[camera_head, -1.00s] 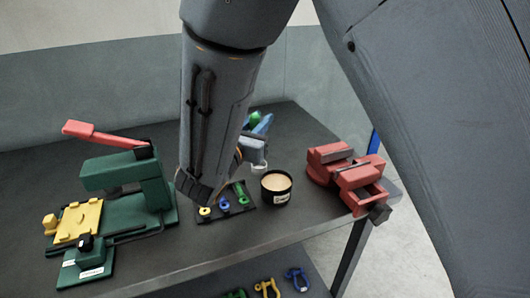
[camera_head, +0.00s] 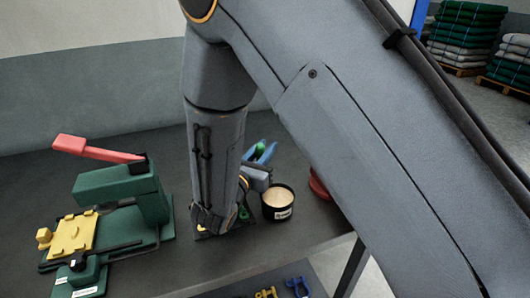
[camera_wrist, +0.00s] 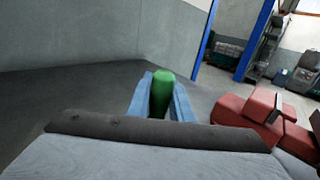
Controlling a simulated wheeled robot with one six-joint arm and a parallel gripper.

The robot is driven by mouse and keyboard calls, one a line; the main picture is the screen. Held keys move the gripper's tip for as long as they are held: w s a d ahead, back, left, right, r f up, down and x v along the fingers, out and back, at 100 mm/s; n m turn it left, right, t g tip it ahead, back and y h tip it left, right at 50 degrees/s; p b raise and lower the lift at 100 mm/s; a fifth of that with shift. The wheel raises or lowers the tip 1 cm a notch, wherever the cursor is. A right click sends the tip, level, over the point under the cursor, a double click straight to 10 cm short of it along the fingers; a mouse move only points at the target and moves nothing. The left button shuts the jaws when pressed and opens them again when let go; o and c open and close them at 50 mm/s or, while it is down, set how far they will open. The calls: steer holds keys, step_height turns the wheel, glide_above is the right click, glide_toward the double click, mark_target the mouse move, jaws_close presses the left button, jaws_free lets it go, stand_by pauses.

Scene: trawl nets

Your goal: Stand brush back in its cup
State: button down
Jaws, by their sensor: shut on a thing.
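My gripper (camera_head: 262,152) is partly hidden behind my arm in the head view. Its blue fingers are shut on a green piece, which looks like the brush's handle (camera_wrist: 160,94), seen between the fingertips in the wrist view. The rest of the brush is hidden. A black round cup (camera_head: 278,213) with a pale label and tan contents stands on the bench just right of my wrist. Whether it is the brush's own cup, I cannot tell.
A green press (camera_head: 125,193) with a red lever stands on the left of the dark bench (camera_head: 180,268). A red vise (camera_wrist: 262,114) shows at right in the wrist view.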

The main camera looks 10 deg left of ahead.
steer(key=shift+f, duration=0.8)
steer(key=shift+f, duration=0.1)
steer(key=c, duration=1.6)
jaws_free()
steer(key=b+v, duration=0.2)
steer(key=v, duration=1)
